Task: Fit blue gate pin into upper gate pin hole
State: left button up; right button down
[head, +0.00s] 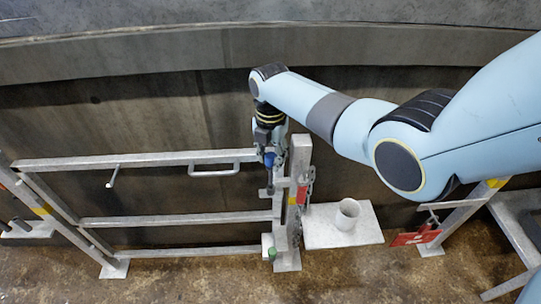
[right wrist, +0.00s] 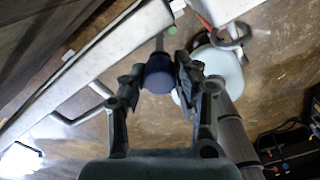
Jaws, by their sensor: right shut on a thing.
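My right gripper (head: 268,160) points down at the top right end of the gate (head: 150,160), beside the upright post (head: 300,160). It is shut on the blue gate pin (head: 269,159). In the right wrist view the pin's dark blue head (right wrist: 158,76) sits between the fingertips (right wrist: 160,80), with a grey shaft beyond it. The pin looks roughly upright in the head view. The upper gate pin hole is not clearly visible; the gripper and post crowd that spot. My left gripper is not in view.
A green-topped part (head: 271,254) sits low at the gate's right end. A chain and red piece (head: 302,194) hang on the post. A red tag (head: 415,237) is further right. A dark wall stands behind.

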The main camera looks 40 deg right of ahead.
aim_at(271, 179)
jog(key=shift+r+p, duration=0.1)
jog(key=shift+p, duration=0.2)
dwell(0.4)
jog(key=shift+f+b, duration=3.4)
jog(key=shift+f, duration=0.9)
jog(key=shift+s+f, duration=0.1)
jog(key=shift+f, duration=0.1)
dwell(0.6)
jog(key=c, duration=0.9)
grip_release()
jog(key=shift+f, duration=0.1)
jog(key=shift+s+a, duration=0.1)
jog(key=shift+s, duration=0.05)
jog(key=shift+c, duration=0.4)
jog(key=shift+r+p, duration=0.35)
jog(key=shift+r, duration=0.05)
jog(key=r+p, duration=0.6)
jog(key=shift+w+r, duration=0.25)
jog(key=shift+r, duration=0.05)
jog(key=shift+f, duration=0.1)
jog(key=shift+s, duration=0.1)
